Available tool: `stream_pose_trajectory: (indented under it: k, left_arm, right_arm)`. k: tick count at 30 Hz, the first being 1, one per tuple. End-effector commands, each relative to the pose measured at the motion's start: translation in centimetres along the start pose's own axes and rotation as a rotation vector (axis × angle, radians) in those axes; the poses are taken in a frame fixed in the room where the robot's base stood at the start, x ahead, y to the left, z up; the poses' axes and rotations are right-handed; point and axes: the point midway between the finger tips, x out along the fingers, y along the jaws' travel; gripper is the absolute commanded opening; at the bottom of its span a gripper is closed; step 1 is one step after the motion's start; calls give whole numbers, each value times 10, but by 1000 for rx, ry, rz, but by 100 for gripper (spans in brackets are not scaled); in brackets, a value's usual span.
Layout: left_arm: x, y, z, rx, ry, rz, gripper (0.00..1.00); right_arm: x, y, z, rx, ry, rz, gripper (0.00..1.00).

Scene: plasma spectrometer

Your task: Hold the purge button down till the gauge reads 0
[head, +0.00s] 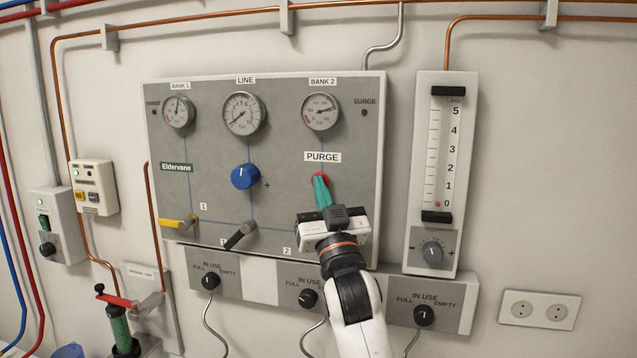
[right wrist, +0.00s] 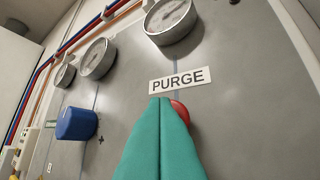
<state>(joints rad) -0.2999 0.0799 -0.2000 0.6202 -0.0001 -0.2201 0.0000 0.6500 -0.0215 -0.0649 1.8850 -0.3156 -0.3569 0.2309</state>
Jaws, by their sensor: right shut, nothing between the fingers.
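The red purge button (head: 313,180) is on the grey panel under the PURGE label (head: 322,157). My right gripper (head: 319,177) is shut and empty, its green fingertips over the button. In the right wrist view, the closed fingers (right wrist: 163,104) cover the left part of the red button (right wrist: 181,110). I cannot tell how far the button is pressed. The LINE gauge (head: 242,113) is at the top middle of the panel, its needle pointing to the lower left. The BANK 1 gauge (head: 178,111) needle points about up; the BANK 2 gauge (head: 320,111) needle points right. My left gripper is not in view.
A blue knob (head: 245,176) is left of the button. A yellow lever (head: 178,222) and a dark lever (head: 240,236) are lower on the panel. A flow tube (head: 443,150) stands to the right, its red float near 0.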

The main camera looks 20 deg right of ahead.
Motion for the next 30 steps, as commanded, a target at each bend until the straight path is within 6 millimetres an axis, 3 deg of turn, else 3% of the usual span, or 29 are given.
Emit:
stream_pose_trajectory:
  k: [30]
  left_arm:
    - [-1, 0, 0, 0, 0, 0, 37]
  right_arm:
    - [-14, 10, 8, 0, 1, 0, 0]
